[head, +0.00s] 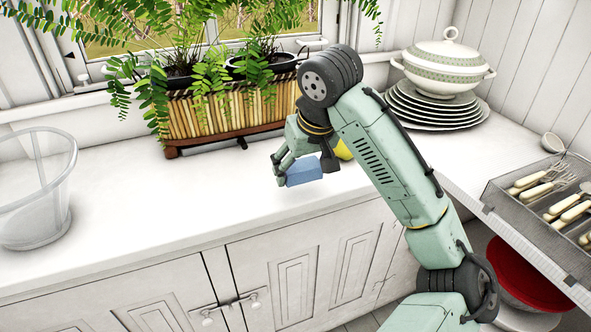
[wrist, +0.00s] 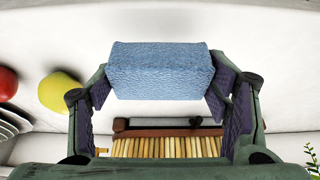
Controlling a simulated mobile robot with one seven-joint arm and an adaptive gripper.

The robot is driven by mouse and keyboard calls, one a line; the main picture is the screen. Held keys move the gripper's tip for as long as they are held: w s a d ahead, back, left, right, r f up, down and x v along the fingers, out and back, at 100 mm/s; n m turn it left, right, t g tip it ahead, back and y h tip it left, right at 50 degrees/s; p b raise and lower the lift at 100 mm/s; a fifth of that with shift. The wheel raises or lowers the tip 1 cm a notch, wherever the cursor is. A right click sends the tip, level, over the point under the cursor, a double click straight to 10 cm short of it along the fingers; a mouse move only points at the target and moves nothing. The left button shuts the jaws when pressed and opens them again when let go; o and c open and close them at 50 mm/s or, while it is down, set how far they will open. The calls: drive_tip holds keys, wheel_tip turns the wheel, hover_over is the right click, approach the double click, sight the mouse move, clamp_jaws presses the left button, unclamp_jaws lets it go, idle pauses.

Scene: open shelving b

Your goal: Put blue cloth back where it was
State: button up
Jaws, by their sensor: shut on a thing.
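The blue cloth (head: 304,171) is a small light-blue block shape. My gripper (head: 286,170) is shut on it in the head view, near the front of the white counter, in front of the planter. In the wrist view the cloth (wrist: 160,72) spans between the two purple-padded fingers of my gripper (wrist: 160,85). It looks level there. I cannot tell for sure how far it is above the counter.
A bamboo planter (head: 225,108) with ferns stands at the back. A clear bin (head: 35,190) is at left. Plates with a tureen (head: 440,75) and a cutlery tray (head: 535,200) are at right. A yellow fruit (wrist: 60,92) and red fruit (wrist: 6,84) lie nearby. The counter's left-middle is clear.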

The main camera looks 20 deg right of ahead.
sight(296, 173)
drive_tip(key=shift+w, duration=0.9)
drive_tip(key=p+x, duration=0.1)
drive_tip(key=x, duration=0.2)
drive_tip(key=shift+f, duration=0.5)
drive_tip(key=shift+f, duration=0.15)
drive_tip(key=o, duration=1.1)
